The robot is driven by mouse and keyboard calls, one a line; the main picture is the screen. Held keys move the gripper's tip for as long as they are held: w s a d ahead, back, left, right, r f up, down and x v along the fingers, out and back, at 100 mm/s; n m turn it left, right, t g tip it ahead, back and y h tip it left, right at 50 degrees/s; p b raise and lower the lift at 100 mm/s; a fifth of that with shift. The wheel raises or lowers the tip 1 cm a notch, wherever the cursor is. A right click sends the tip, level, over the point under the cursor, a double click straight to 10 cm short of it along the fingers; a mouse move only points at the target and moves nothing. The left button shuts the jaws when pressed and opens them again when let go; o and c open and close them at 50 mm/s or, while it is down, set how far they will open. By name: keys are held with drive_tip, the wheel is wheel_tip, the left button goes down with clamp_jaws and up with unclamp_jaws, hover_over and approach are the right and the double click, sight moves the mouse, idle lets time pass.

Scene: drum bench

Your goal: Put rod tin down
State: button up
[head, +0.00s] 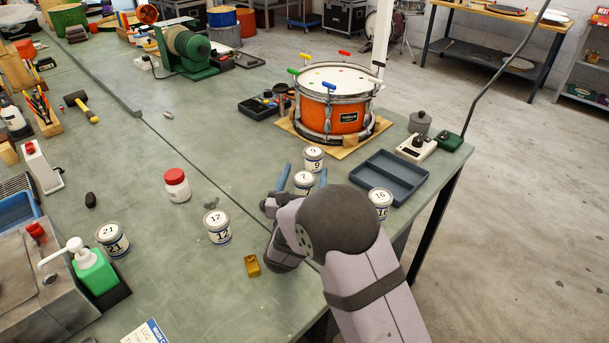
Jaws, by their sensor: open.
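My gripper (303,178) is open, its two blue-grey fingers on either side of a white tin numbered 7 (304,180). That tin looks upright on the green bench (160,240); its base is partly hidden by my arm, so I cannot tell if it touches the bench. A tin numbered 9 (314,158) stands just behind it. A tin numbered 16 (381,199) stands to the right by the bench edge. Tins numbered 12 (217,230) and 21 (113,240) stand to the left. No label naming rods is readable.
An empty grey divided tray (388,180) lies right of tin 7. An orange drum (333,110) stands behind on a wooden board. A red-capped jar (177,185) and a small yellow block (252,266) are to the left.

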drive_tip(key=s, duration=0.4)
drive_tip(key=s+a+b, duration=0.1)
drive_tip(key=s, duration=0.3)
drive_tip(key=s+a+b, duration=0.1)
drive_tip(key=s, duration=0.3)
drive_tip(key=shift+a, duration=0.2)
drive_tip(key=shift+w+d+r, duration=0.1)
drive_tip(key=shift+d, duration=0.05)
